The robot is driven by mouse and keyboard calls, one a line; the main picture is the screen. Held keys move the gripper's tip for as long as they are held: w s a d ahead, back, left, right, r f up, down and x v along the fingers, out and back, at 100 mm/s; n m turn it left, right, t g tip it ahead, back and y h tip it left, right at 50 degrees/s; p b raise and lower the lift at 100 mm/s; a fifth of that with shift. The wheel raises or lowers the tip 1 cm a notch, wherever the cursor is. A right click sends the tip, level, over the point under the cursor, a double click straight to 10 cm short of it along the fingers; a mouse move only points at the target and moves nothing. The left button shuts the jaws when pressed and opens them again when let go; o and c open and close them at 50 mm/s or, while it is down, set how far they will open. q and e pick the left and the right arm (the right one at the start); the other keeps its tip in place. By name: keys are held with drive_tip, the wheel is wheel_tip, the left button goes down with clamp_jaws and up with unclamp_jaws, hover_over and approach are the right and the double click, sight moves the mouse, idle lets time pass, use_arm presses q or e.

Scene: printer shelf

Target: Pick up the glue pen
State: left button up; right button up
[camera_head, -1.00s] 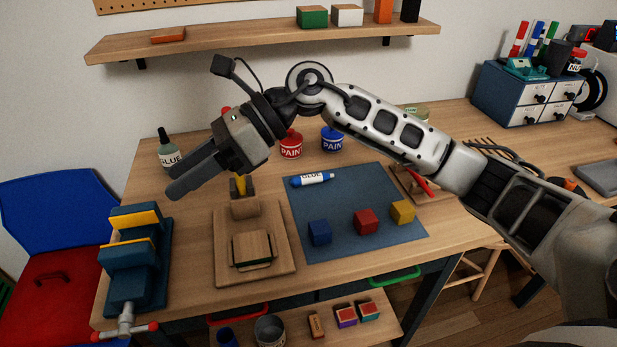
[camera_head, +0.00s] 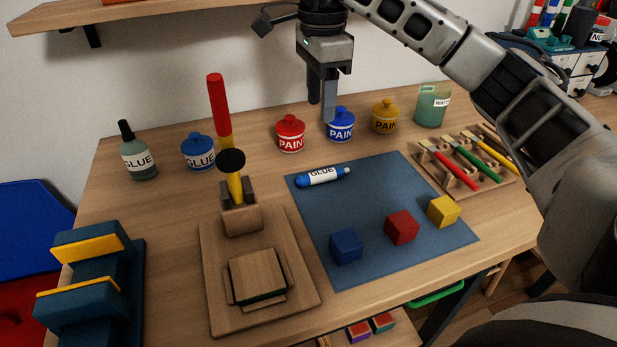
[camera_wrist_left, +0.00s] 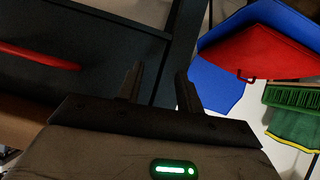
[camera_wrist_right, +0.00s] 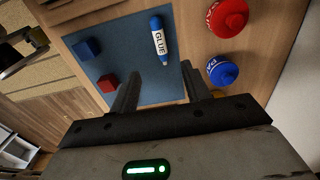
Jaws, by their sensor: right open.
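The glue pen (camera_head: 322,177), a white tube with blue ends and a GLUE label, lies on the blue mat (camera_head: 345,215) near its back edge. My right gripper (camera_head: 321,106) points down above the back of the table, in front of the blue paint pot in the picture, and is empty. In the right wrist view the glue pen (camera_wrist_right: 159,42) lies beyond the open fingers (camera_wrist_right: 160,75), apart from them. My left gripper (camera_wrist_left: 158,75) shows only in its wrist view, fingers apart with nothing between them, away from the pen.
Red (camera_head: 291,134), blue (camera_head: 341,124) and yellow (camera_head: 385,117) paint pots stand behind the mat. Blue, red and yellow cubes (camera_head: 402,227) sit on its front part. A wooden stand with an upright hammer (camera_head: 221,110) is left; a brush rack (camera_head: 470,165) is right.

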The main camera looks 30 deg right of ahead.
drive_tip(key=b, duration=0.2)
hover_over(320, 172)
drive_tip(key=f, duration=0.8)
drive_tip(key=shift+s+a+f, duration=0.1)
drive_tip(key=shift+s+a, duration=0.05)
drive_tip(key=shift+s, duration=0.15)
drive_tip(key=shift+w+f+p, duration=0.15)
drive_tip(key=shift+f, duration=1.45)
drive_tip(key=shift+w+f+p, duration=0.1)
drive_tip(key=shift+f+p, duration=0.05)
drive_tip(key=shift+f, duration=1.45)
clamp_jaws()
